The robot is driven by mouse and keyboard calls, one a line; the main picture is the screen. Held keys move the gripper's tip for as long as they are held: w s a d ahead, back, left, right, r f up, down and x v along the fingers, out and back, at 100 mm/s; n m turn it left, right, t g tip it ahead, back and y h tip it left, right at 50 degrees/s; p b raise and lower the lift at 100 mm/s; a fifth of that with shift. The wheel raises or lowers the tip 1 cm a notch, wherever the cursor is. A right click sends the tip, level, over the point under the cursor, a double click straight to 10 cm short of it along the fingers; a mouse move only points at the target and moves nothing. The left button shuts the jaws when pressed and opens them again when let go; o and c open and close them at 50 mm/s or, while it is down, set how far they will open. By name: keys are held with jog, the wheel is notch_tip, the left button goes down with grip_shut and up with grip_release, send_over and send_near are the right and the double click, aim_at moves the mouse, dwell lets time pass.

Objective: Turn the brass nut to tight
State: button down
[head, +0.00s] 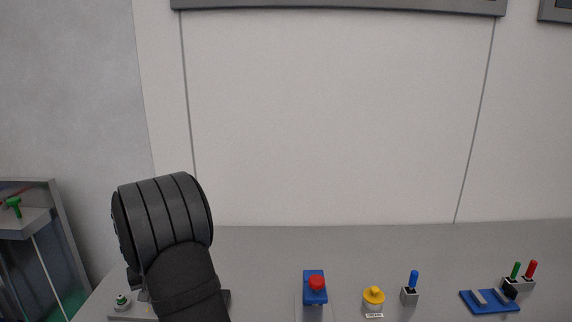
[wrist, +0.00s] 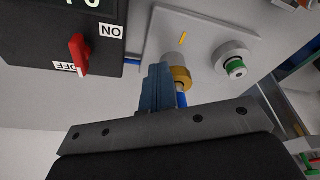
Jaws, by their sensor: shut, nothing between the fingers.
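The brass nut (wrist: 181,76) shows in the wrist view as a short gold-coloured ring at a light grey plate (wrist: 207,47). A yellow mark (wrist: 183,38) is on the plate just beyond it. My gripper (wrist: 155,76) is shut and empty, its blue-grey fingers just left of the nut and overlapping its edge in the picture. I cannot tell whether they touch it. A blue part shows just below the nut. In the head view my dark arm covers this spot, and neither nut nor fingertips can be seen.
A black box with a red switch (wrist: 79,54) and ON/OFF labels stands left of the nut. A green-and-white knob (wrist: 235,67) on a round collar sits to its right. In the head view, a red button (head: 316,283), yellow knob (head: 373,295) and several levers stand farther right.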

jog(key=shift+s+a, duration=0.5)
jog(key=shift+a, duration=0.15)
jog(key=shift+s+a, duration=0.15)
jog(key=shift+a, duration=0.4)
jog(key=shift+s, duration=0.1)
jog(key=shift+s, duration=0.25)
jog(key=w+v, duration=0.1)
jog(key=v, duration=0.4)
jog(key=shift+a+r, duration=0.2)
jog(key=shift+r, duration=0.35)
